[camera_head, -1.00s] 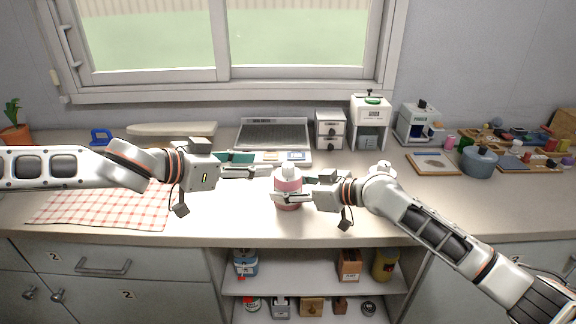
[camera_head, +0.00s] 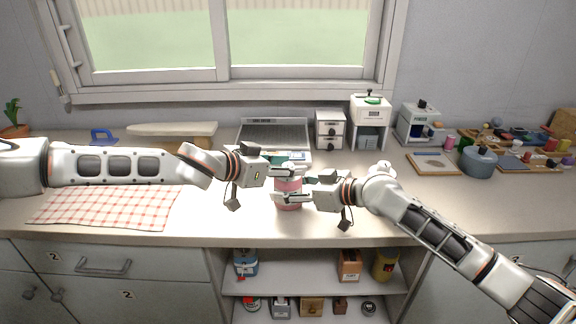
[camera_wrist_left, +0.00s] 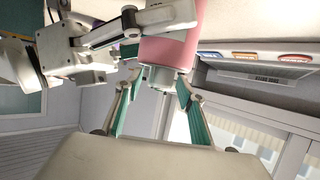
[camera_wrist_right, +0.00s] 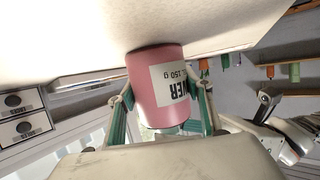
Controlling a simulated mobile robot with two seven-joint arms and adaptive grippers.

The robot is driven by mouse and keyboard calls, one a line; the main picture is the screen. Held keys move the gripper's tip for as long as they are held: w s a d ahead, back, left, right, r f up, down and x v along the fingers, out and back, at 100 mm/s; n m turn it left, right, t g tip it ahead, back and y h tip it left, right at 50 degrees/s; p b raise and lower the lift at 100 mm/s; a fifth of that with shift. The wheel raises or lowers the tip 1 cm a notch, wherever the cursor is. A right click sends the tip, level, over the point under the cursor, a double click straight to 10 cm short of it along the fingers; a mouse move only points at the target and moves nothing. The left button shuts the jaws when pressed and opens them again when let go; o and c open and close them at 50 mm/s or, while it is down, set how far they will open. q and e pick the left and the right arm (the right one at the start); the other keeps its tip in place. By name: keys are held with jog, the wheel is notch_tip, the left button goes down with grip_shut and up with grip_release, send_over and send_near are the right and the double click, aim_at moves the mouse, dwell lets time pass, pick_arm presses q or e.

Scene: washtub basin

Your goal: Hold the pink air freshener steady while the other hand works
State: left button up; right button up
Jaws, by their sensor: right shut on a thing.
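The pink air freshener (camera_head: 288,203) stands upright on the counter near its front edge. It also shows in the left wrist view (camera_wrist_left: 172,52) and, with a white label, in the right wrist view (camera_wrist_right: 150,68). My right gripper (camera_head: 296,192) is shut on its body from the right, one finger on each side. My left gripper (camera_head: 292,164) is level with its top; in the left wrist view its open fingers lie either side of the pale cap (camera_wrist_left: 160,78), with visible gaps. The cap is mostly hidden in the head view.
A checkered cloth (camera_head: 105,207) lies at left. A blue-grey pot (camera_head: 478,162) and a framed board (camera_head: 433,163) are at right. The counter's front edge is close.

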pick_arm(q)
grip_shut()
jog(key=shift+f+m+g+h, duration=0.1)
jog(key=shift+m+g+h, duration=0.2)
jog(key=shift+m+g, duration=0.25)
jog(key=m+g+h, duration=0.2)
jog(key=m+g, duration=0.1)
jog(key=shift+w+m+g, duration=0.15)
jog(key=shift+m+g, duration=0.2)
jog(key=shift+d+r+m+g+h, duration=0.1)
jog(key=shift+m+g+h, duration=0.1)
jog(key=shift+m+g, duration=0.95)
jog(key=shift+d+r+m+g+h, duration=0.1)
jog(key=shift+m+g+h, duration=0.1)
jog(key=shift+m+g, duration=0.9)
jog(key=shift+a+g, duration=0.15)
jog(key=shift+g, duration=0.4)
grip_release()
jog(key=shift+f, duration=0.1)
